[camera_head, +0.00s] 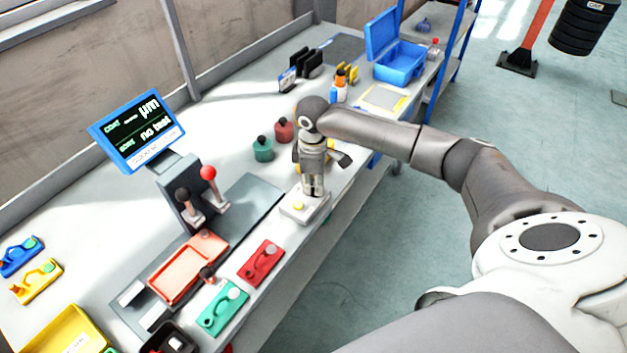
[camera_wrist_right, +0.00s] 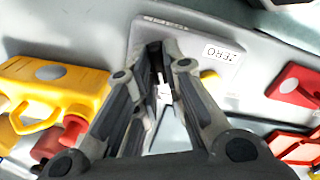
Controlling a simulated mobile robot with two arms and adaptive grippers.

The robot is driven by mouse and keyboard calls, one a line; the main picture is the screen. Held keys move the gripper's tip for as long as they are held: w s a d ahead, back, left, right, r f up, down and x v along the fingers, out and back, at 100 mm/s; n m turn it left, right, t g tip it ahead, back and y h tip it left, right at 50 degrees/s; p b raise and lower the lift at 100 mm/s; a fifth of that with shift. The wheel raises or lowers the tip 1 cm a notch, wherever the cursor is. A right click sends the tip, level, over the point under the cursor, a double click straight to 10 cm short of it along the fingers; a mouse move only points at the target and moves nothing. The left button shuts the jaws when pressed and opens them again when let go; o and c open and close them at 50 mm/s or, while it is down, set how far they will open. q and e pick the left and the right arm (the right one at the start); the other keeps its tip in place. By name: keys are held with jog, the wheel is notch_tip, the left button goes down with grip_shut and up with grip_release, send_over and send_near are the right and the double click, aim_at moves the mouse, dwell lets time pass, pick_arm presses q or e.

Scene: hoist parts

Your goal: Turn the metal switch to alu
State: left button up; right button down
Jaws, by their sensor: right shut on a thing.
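My right gripper (camera_head: 313,190) points straight down onto a small pale grey box (camera_head: 290,212) with a yellow spot, near the front edge of the bench. A small light metal piece, apparently the metal switch (camera_wrist_right: 164,88), shows between the fingertips. The fingers hide most of it, and its setting cannot be read. My left gripper is not in view.
Red and green handled parts (camera_head: 222,307) lie in front of a salmon tray (camera_head: 187,267). A green knobbed weight (camera_head: 263,150) stands behind the gripper. A blue open case (camera_head: 400,62) is farther back.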

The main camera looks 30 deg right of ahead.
jog(key=m+p, duration=0.2)
jog(key=p, duration=0.1)
jog(key=m+p, duration=0.5)
jog(key=p, duration=0.2)
jog(key=shift+r+m, duration=0.25)
jog(key=shift+m, duration=0.05)
jog(key=shift+w+d+f+m+p, duration=0.1)
jog(key=shift+m+p, duration=0.7)
jog(key=shift+m, duration=0.15)
jog(key=shift+d+f+m+p, duration=0.1)
jog(key=shift+m+p, duration=0.65)
jog(key=shift+m, duration=0.2)
jog(key=c, duration=1.5)
grip_release()
notch_tip(320, 180, up, 12)
